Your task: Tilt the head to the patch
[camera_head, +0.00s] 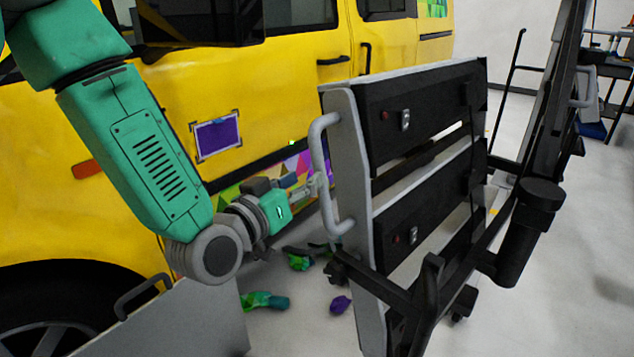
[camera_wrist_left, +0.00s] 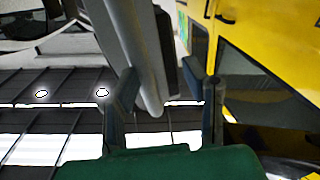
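The purple patch (camera_head: 217,135) is a rectangle with dark corner marks on the yellow van's side. The lamp head (camera_head: 420,115) is a grey-framed stack of black panels, standing right of the patch and turned at an angle to the van. A grey handle (camera_head: 318,150) is on its near left edge. My left gripper (camera_head: 316,186) is at the handle's middle. In the left wrist view the handle bar (camera_wrist_left: 145,60) passes between the fingers of my left gripper (camera_wrist_left: 160,80), close to the left finger, with a gap to the right one. My right gripper is out of view.
The yellow van (camera_head: 290,85) fills the left and back. A black stand (camera_head: 525,235) carries the head at right. Green and purple scraps (camera_head: 265,300) lie on the floor below. A grey panel (camera_head: 185,325) with a handle stands at front left.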

